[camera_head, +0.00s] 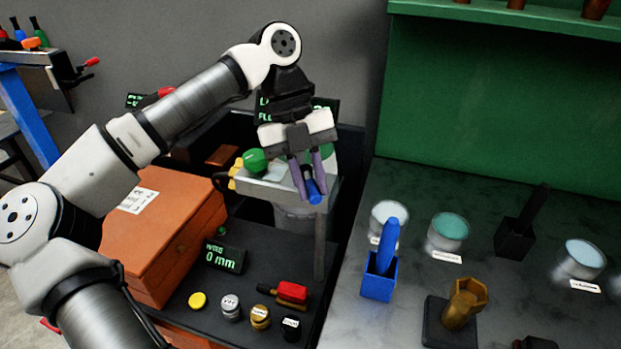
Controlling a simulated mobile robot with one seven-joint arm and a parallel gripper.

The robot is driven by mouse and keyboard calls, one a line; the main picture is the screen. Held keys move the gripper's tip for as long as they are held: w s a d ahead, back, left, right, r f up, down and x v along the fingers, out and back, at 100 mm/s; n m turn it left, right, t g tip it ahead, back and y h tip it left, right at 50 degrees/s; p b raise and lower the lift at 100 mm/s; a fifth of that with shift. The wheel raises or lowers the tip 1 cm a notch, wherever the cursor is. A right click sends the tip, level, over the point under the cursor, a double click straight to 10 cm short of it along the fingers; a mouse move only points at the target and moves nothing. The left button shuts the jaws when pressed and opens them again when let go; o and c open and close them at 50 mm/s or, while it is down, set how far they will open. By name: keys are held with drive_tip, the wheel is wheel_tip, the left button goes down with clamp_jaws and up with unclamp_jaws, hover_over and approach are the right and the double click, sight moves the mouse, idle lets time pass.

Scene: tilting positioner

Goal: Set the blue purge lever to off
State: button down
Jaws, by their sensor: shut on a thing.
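The blue purge lever (314,190) shows as a short blue handle at the front edge of the pale positioner housing (279,191). My gripper (309,186) reaches down over it from above. Its two purple fingers are shut on the blue lever, one on each side. The lever's lower end sticks out below the fingertips. Its pivot and any off marking are hidden or too small to read. A green knob (255,161) sits on the housing to the left of my gripper.
An orange box (160,235) stands at left. A "0 mm" display (225,257), a red-handled tool (291,293) and several small knobs lie in front. The right bench carries a blue holder (378,283), cups and a brass piece (463,303). A dark screen stands behind my gripper.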

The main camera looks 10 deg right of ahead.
drive_tip(key=c, duration=1.3)
unclamp_jaws()
drive_tip(key=v, duration=1.4)
drive_tip(key=shift+p, duration=0.4)
drive_tip(key=shift+c, duration=0.3)
